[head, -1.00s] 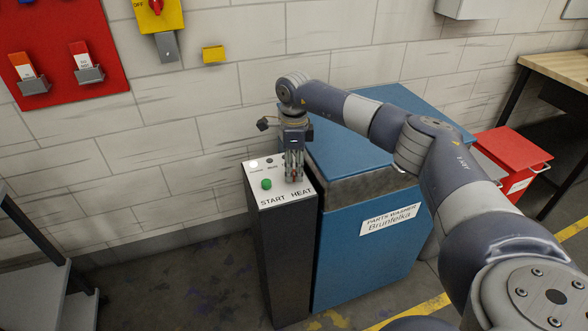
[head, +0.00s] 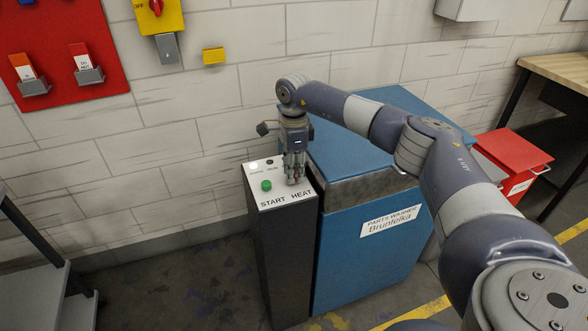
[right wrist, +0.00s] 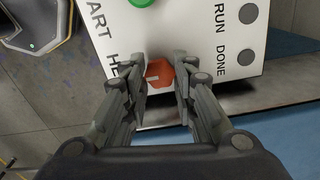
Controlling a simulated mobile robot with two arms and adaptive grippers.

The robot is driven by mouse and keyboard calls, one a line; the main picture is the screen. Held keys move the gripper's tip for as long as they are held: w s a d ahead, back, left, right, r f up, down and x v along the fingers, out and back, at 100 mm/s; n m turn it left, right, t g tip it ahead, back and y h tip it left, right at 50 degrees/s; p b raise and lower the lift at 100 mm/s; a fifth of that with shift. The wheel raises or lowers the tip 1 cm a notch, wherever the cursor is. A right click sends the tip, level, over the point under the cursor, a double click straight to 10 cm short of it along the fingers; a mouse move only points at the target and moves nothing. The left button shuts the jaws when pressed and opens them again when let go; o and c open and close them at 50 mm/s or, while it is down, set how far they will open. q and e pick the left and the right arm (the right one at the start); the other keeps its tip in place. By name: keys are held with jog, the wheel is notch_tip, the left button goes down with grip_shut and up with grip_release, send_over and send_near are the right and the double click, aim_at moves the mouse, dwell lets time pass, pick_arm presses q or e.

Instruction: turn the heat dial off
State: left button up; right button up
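The heat dial (right wrist: 160,74) is an orange-red knob on the white panel, with a pale pointer mark on its face. In the right wrist view it lies between the two fingertips of my right gripper (right wrist: 161,80). The fingers are partly open, one on each side of the dial and very close to it; I cannot tell whether they touch it. In the head view my right gripper (head: 294,178) points down over the HEAT end of the control panel (head: 270,201), hiding the dial. My left gripper is in neither view.
A green start button (head: 266,185) and small indicator lamps share the panel. The blue parts washer (head: 365,250) stands right beside the panel's dark pedestal (head: 287,262). A tiled wall is behind, and a red bin (head: 512,155) stands to the right.

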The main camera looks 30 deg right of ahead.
jog(key=o, duration=0.3)
jog(key=shift+o, duration=0.2)
notch_tip(320, 180, up, 12)
dwell(0.4)
dwell(0.3)
